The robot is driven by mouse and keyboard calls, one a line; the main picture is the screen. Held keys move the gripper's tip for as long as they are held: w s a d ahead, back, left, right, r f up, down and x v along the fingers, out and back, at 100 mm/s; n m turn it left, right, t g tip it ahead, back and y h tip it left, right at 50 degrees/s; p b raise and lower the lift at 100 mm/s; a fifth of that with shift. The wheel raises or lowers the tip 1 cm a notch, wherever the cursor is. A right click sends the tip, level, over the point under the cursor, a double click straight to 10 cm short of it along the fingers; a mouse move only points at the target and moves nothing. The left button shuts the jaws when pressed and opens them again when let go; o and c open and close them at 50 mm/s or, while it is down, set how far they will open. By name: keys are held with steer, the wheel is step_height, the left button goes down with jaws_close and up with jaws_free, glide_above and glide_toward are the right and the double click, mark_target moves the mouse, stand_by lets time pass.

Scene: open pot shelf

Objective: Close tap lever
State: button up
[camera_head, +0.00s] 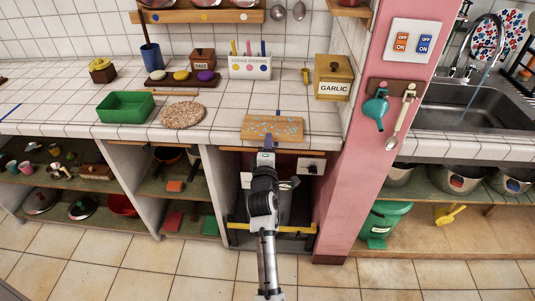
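The chrome tap (471,58) stands behind the metal sink (470,107) at the upper right, its neck arching upward. A thin bluish stream, which looks like water, runs from the spout down into the basin. The tap lever is too small to make out clearly near the tap's base. My gripper (268,143) is in the lower middle, at the counter's front edge by the wooden board with blue specks (272,128). It is far left of the tap. Its fingers are too small to show whether they are open or shut.
A pink pillar (375,160) stands between my arm and the sink, with a teal scoop (376,110) and a spoon hanging on it. Shelves with pots (455,180) lie under the sink. A green bin (383,222) stands below. The tiled floor (400,277) in front is clear.

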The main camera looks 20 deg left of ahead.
steer(key=b+v, duration=0.3)
steer(key=v, duration=0.8)
steer(key=shift+s, duration=0.4)
